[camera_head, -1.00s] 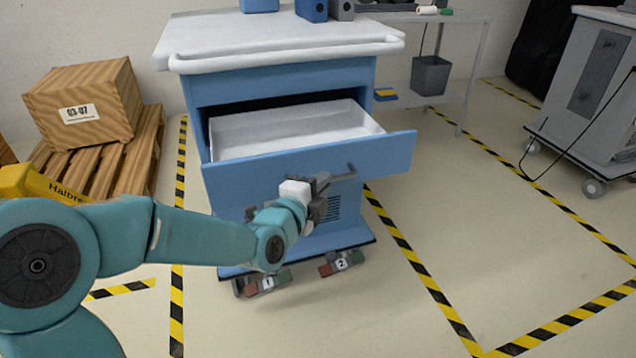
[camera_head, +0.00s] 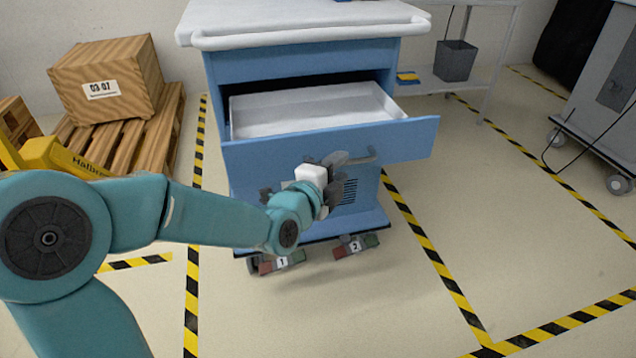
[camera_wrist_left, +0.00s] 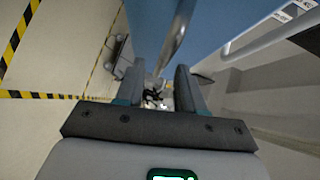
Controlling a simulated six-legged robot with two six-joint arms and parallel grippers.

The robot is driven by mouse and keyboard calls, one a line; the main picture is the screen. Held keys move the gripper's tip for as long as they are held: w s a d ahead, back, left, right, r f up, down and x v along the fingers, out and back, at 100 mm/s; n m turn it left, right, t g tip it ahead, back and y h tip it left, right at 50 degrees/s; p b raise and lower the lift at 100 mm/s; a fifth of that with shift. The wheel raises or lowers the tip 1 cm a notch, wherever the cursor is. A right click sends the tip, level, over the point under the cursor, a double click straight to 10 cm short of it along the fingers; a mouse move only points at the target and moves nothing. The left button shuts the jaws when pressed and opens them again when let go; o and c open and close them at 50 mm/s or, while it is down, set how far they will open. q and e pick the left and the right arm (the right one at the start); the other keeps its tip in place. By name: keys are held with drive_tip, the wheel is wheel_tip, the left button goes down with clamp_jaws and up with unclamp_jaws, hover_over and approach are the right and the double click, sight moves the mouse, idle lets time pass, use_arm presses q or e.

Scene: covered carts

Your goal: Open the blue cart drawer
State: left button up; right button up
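The blue cart (camera_head: 300,66) has a white top and stands in the middle of the head view. Its blue drawer (camera_head: 255,162) is pulled well out, and its white, empty inside shows. A grey bar handle (camera_head: 362,160) is on the drawer front; it also shows in the left wrist view (camera_wrist_left: 176,34). My left gripper (camera_head: 338,178) is at the drawer front beside the handle, partly covering it. In the left wrist view its two fingers (camera_wrist_left: 158,85) are apart, with the bar just ahead of the gap; contact is unclear. My right gripper is not in view.
A wooden crate (camera_head: 103,80) on a pallet (camera_head: 135,145) and a yellow pallet jack (camera_head: 55,158) are at left. A grey cart (camera_head: 603,95) and a shelf with a grey bin (camera_head: 455,61) are at right. Floor in front is clear, with striped tape.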

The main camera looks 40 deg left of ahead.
use_arm(q)
drive_tip(key=s+d+r+b, duration=0.1)
drive_tip(key=s+b, duration=0.5)
drive_tip(key=s, duration=0.9)
drive_tip(key=shift+r, duration=0.6)
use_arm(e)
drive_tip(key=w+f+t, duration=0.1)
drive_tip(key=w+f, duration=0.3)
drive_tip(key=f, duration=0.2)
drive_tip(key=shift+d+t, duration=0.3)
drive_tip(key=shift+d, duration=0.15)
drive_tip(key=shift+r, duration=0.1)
